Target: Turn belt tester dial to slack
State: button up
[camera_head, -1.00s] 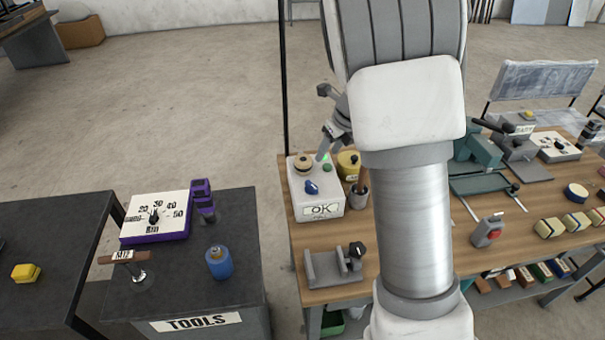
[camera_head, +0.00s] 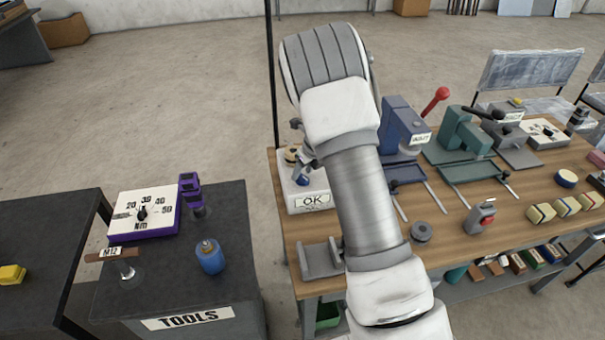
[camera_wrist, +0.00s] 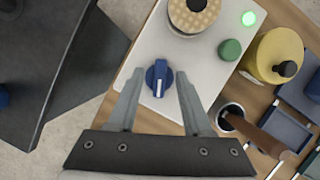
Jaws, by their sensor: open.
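A white box labelled OK (camera_head: 312,203) stands at the workbench's left end. In the wrist view its pale top (camera_wrist: 205,62) carries a blue dial (camera_wrist: 159,78) with a white pointer line running nearly vertical in the picture. No slack marking is readable. My gripper (camera_wrist: 160,74) is open, with one finger on each side of the dial and visible gaps between; whether the tips are at dial height cannot be told.
Beside the dial are a green button (camera_wrist: 230,50), a lit green lamp (camera_wrist: 249,18) and a tan spool (camera_wrist: 195,12). A yellow pot (camera_wrist: 275,55) and a dark cup with a brown handle (camera_wrist: 232,112) stand close right. A torque gauge (camera_head: 145,212) sits on the left cart.

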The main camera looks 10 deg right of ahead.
jog(key=shift+w+a+f, duration=0.1)
jog(key=shift+w+f, duration=0.1)
jog(key=shift+f, duration=0.3)
grip_shut()
